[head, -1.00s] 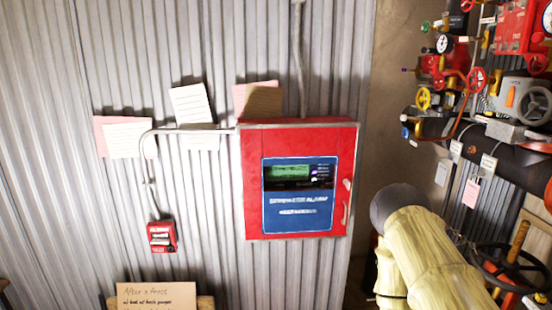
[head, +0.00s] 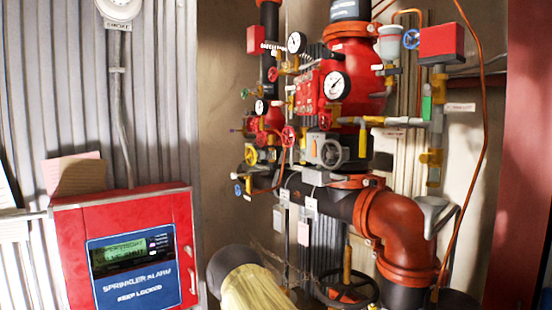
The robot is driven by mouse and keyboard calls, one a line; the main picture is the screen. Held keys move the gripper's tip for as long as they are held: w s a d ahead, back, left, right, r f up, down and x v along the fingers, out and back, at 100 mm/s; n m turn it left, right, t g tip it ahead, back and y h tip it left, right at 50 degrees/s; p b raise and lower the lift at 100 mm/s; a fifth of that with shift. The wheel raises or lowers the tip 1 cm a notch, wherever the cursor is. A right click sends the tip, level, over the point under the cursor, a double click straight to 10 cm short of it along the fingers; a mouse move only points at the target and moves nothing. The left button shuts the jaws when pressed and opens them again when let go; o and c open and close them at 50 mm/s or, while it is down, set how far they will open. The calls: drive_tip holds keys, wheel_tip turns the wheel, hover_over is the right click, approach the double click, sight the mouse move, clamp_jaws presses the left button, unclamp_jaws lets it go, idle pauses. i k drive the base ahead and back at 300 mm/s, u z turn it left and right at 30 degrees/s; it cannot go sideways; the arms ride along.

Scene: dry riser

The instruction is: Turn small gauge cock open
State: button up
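Three white-faced gauges show on the riser pipework: an upper gauge (head: 296,42), a larger gauge (head: 336,85) at the middle and a small gauge (head: 261,107) at the lower left. Small yellow and red fittings sit close beside the gauges. I cannot tell which of them is the small gauge cock, or how its handle is turned. My gripper is not in view.
A thick orange elbow pipe (head: 405,235) stands at lower right. A red sprinkler alarm panel (head: 70,270) hangs at left.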

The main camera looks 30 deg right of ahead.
sight(254, 122)
drive_tip(key=u, duration=0.05)
drive_tip(key=k, duration=0.5)
drive_tip(key=u, duration=0.8)
drive_tip(key=i, duration=0.8)
drive_tip(key=z, duration=1.85)
